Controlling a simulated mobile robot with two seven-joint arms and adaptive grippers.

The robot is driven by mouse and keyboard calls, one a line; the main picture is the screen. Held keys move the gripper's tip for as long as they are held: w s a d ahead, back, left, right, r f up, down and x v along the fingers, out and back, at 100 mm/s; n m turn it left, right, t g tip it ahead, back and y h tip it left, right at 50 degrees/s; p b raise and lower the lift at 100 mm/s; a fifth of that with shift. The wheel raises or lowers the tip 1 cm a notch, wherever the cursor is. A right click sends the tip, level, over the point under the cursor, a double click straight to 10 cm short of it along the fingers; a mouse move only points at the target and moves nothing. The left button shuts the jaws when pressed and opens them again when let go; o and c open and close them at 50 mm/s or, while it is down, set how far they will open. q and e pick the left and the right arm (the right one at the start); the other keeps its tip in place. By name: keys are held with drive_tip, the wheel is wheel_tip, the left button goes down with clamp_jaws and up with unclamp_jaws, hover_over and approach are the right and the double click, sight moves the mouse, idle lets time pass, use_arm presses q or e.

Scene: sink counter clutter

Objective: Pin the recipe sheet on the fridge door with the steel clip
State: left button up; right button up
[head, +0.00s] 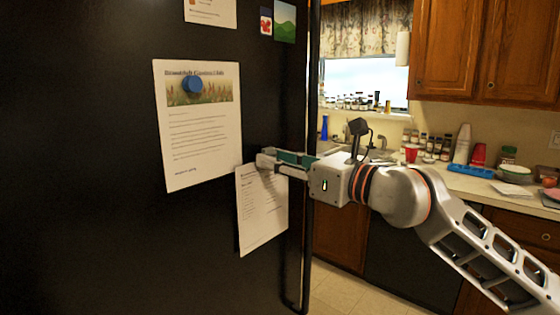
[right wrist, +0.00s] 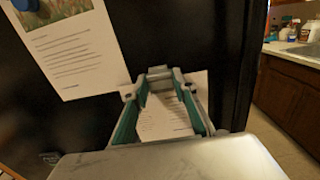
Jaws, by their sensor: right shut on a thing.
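The recipe sheet (head: 262,215) is a small white printed page, slightly tilted, against the black fridge door (head: 90,230). It also shows between my fingers in the right wrist view (right wrist: 166,122). My right gripper (head: 266,160) is at the sheet's top edge, close to the door. It is shut on a grey metal piece, which looks like the steel clip (right wrist: 158,74), between its fingertips. The fingers hide part of the clip and the sheet's top, so I cannot tell whether the clip touches the door. My left gripper is out of view.
A larger flyer (head: 200,135) hangs under a blue round magnet (head: 192,84) just up and left of the sheet. More papers and pictures (head: 285,20) are higher up. The long fridge handle (head: 309,100) stands right of the sheet, near my gripper. A cluttered counter (head: 475,185) lies at right.

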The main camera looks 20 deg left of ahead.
drive_tip(key=shift+w+a, duration=0.1)
drive_tip(key=shift+a, duration=0.05)
idle(0.4)
drive_tip(key=shift+a, duration=0.3)
idle(0.3)
drive_tip(key=shift+w, duration=0.1)
drive_tip(key=o, duration=1.2)
drive_tip(key=shift+c, duration=0.2)
drive_tip(key=b+v, duration=0.1)
drive_tip(key=v, duration=0.8)
drive_tip(key=shift+b, duration=0.35)
idle(0.3)
